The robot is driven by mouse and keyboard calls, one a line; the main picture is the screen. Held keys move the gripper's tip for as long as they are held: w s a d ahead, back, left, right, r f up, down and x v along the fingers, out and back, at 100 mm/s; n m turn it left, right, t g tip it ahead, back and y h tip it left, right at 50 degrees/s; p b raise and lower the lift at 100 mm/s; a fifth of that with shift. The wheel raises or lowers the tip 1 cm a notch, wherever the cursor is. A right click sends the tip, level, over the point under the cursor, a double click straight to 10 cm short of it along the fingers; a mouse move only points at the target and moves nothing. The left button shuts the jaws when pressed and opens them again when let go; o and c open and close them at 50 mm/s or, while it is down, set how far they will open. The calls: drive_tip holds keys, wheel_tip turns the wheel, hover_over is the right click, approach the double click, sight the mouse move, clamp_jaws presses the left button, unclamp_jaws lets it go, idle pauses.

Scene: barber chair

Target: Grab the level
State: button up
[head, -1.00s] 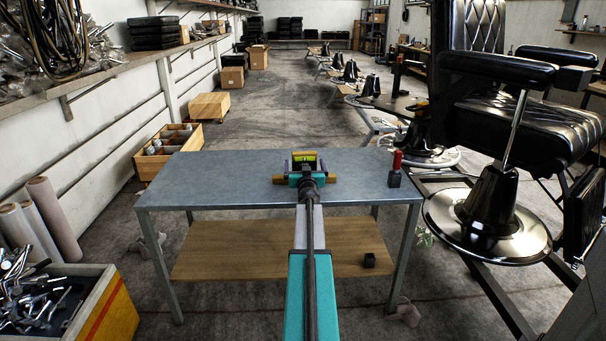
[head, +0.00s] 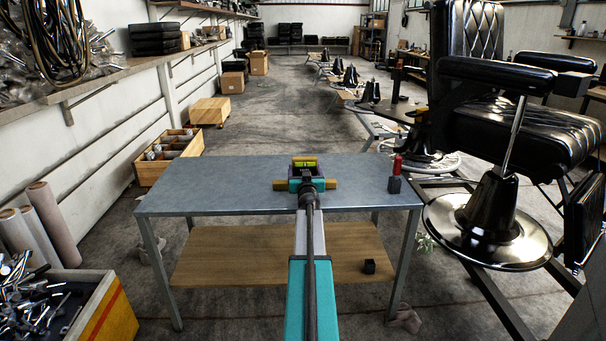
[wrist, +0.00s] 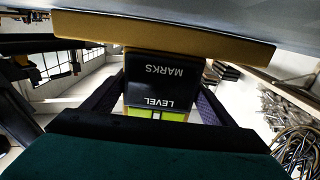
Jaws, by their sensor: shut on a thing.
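The level is a black block (wrist: 160,78) with white "LEVEL" and "MARKS" lettering and a yellow-green vial, seen upside down in the wrist view. A long tan bar (wrist: 165,34) runs across its table-side end and seems to be part of it. In the head view the yellow-green top (head: 305,163) shows just past my gripper (head: 306,174), and the bar's ends stick out on both sides. My gripper is shut on the level, one finger on each side of the block. The bar lies at or just above the table top; I cannot tell whether it touches.
The grey metal table (head: 225,180) is mostly clear. A small dark block with a red top (head: 395,175) stands at its right end. A dark cube (head: 369,266) sits on the wooden lower shelf (head: 240,255). The black barber chair (head: 515,130) stands close on the right.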

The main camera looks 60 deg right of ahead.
sight(305, 163)
drive_tip(key=shift+a+r+p, duration=0.1)
drive_tip(key=shift+r+p, duration=1.35)
drive_tip(key=shift+r, duration=0.4)
drive_tip(key=r+p+v, duration=0.1)
drive_tip(key=v, duration=1.4)
drive_tip(key=shift+s+a+r+p, duration=0.15)
drive_tip(key=shift+s+a+p, duration=0.1)
drive_tip(key=shift+s+p, duration=0.15)
